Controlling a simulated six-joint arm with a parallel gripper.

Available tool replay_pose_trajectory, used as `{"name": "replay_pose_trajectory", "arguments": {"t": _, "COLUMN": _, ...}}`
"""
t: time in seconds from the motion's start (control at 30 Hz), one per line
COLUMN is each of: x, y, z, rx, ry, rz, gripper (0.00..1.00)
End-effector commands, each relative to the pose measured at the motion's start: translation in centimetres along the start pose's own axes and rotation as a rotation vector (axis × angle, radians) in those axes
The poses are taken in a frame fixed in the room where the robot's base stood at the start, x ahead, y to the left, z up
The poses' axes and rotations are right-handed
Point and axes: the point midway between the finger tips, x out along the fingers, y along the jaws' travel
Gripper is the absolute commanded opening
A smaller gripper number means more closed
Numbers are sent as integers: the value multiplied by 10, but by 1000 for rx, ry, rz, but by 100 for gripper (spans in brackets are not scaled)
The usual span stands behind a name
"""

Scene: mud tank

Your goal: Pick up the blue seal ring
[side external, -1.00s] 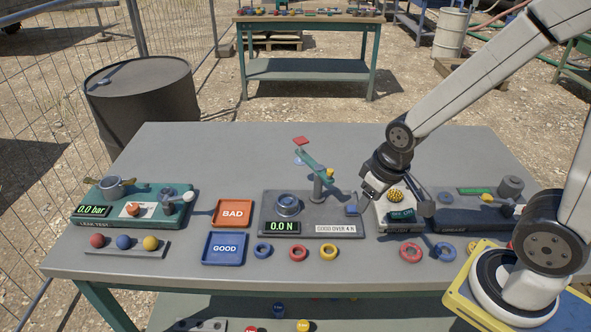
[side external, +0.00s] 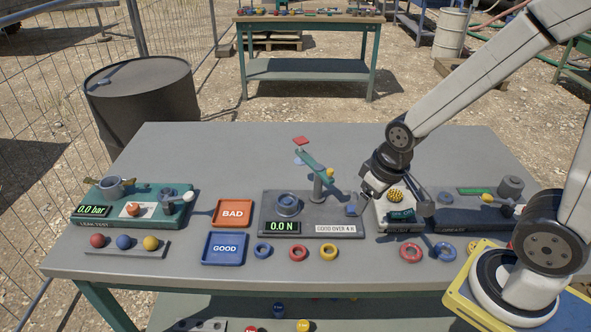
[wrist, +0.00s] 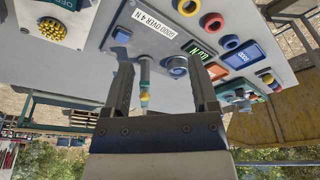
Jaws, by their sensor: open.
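A small blue ring (side external: 262,250) lies flat near the front edge of the table, left of a small red ring (side external: 295,252) and a small yellow ring (side external: 328,250). A wider blue ring (side external: 445,251) lies farther right beside a wider red ring (side external: 410,252); the frames do not tell for certain which blue one is the seal ring. In the wrist view the small blue ring (wrist: 230,42) shows beyond the right finger. My gripper (wrist: 160,72) is open and empty. In the side view my gripper (side external: 362,197) hangs above the force tester's right end, away from both blue rings.
The grey force tester (side external: 270,210) has a green arm on a post (side external: 318,185) close to my gripper. The red BAD tray (side external: 233,200) and blue GOOD tray (side external: 207,248) stand left. The leak tester (side external: 100,222) is far left.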

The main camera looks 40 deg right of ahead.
Motion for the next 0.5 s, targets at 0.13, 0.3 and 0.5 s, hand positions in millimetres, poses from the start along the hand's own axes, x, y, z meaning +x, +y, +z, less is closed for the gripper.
{"name": "replay_pose_trajectory", "arguments": {"t": 0.13, "x": 3, "y": -3, "z": -6, "rx": 62, "ry": -10, "rz": -10, "gripper": 75}}
{"name": "replay_pose_trajectory", "arguments": {"t": 0.3, "x": 12, "y": -13, "z": -23, "rx": 257, "ry": -40, "rz": -39, "gripper": 75}}
{"name": "replay_pose_trajectory", "arguments": {"t": 0.5, "x": 34, "y": -36, "z": -54, "rx": 631, "ry": -111, "rz": -86, "gripper": 75}}
